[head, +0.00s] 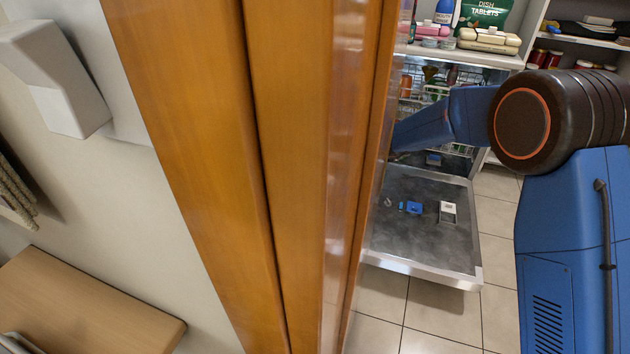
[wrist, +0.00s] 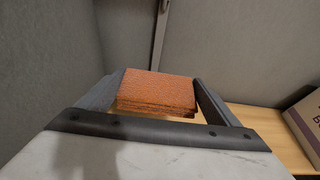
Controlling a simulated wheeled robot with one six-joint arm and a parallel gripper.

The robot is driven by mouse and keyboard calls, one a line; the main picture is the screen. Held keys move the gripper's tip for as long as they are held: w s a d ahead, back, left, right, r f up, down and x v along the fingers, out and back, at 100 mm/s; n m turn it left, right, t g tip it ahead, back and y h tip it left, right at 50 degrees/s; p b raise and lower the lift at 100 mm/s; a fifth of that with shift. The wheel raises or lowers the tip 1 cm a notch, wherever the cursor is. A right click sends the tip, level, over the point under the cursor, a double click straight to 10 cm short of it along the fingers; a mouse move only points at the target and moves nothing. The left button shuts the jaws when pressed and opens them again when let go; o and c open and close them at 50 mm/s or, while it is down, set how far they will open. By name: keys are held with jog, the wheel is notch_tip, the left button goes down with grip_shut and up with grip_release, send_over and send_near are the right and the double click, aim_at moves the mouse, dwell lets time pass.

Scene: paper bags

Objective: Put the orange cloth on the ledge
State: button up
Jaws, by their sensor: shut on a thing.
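The orange cloth (wrist: 157,88) is a folded, rough-textured block in the middle of the wrist view. My gripper (wrist: 158,96) is shut on it, with one dark finger along its left side and one along its right. A light wooden surface (wrist: 258,122), which may be the ledge, shows at the right of the wrist view, with a strip of wood just under the cloth. I cannot tell whether the cloth touches it. In the head view, my gripper and the cloth are hidden behind the wooden door frame.
A box with purple print (wrist: 305,120) stands at the right edge of the wrist view; grey walls meet behind the cloth. In the head view, the tall wooden frame (head: 210,150) blocks the middle. An open dishwasher door (head: 420,240) and a wooden top (head: 90,305) also show.

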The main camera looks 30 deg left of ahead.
notch_tip(320, 180, down, 10)
jog(key=shift+r, duration=0.15)
dwell(0.4)
jog(key=o, duration=1)
jog(key=shift+a, duration=0.1)
jog(key=shift+d+r, duration=0.1)
jog(key=shift+d, duration=0.15)
jog(key=v, duration=1.1)
jog(key=shift+d, duration=0.25)
